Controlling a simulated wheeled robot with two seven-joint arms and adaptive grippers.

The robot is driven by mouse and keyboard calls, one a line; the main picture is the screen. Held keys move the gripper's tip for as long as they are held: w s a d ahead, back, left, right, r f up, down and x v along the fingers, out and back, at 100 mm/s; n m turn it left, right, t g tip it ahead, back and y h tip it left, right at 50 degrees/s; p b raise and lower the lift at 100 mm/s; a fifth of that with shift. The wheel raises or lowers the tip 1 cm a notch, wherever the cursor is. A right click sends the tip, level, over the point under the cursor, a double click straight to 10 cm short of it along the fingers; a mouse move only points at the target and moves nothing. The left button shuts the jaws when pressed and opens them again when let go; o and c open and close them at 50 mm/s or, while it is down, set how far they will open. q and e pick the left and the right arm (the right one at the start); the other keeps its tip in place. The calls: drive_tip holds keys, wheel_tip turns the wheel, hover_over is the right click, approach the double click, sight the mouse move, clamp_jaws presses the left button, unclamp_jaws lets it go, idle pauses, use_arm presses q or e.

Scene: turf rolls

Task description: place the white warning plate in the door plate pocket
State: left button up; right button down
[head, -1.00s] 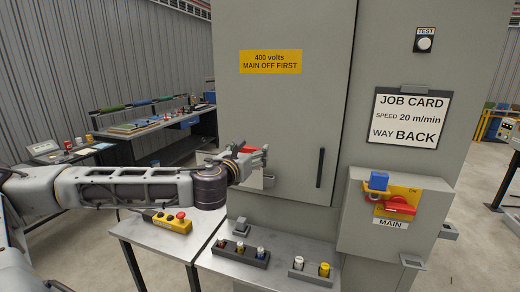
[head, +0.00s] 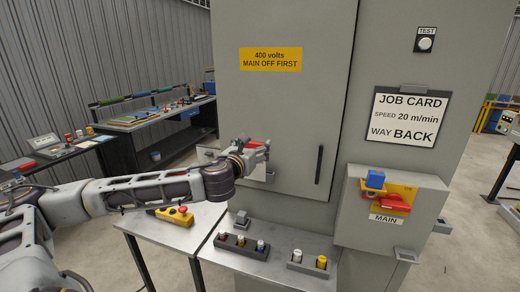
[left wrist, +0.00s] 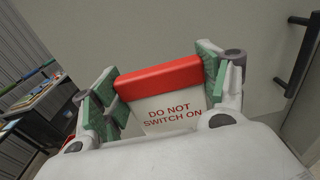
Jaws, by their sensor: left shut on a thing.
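The white warning plate (left wrist: 172,113) has a red top edge and reads "DO NOT SWITCH ON". My left gripper (left wrist: 158,88) is shut on it, with green pads at both sides of the plate in the left wrist view. In the head view the gripper (head: 254,153) is in front of the cabinet door (head: 290,110), left of the door handle, and mostly hides the plate. I cannot tell whether the plate touches the door. The door plate pocket cannot be clearly made out behind the gripper. My right gripper is not in view.
The black door handle (head: 320,165) stands out right of the gripper. The main switch box (head: 390,232) projects further right. Below, a metal table (head: 225,263) carries button blocks and a grey stand. A yellow pendant (head: 176,215) lies on the table to the left.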

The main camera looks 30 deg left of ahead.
sight(263, 137)
use_arm(q)
drive_tip(key=shift+p+x, duration=0.8)
drive_tip(key=shift+x, duration=2.2)
drive_tip(key=shift+r, duration=0.2)
drive_tip(key=shift+w, duration=0.35)
drive_tip(key=shift+f, duration=1.95)
drive_tip(key=o, duration=1)
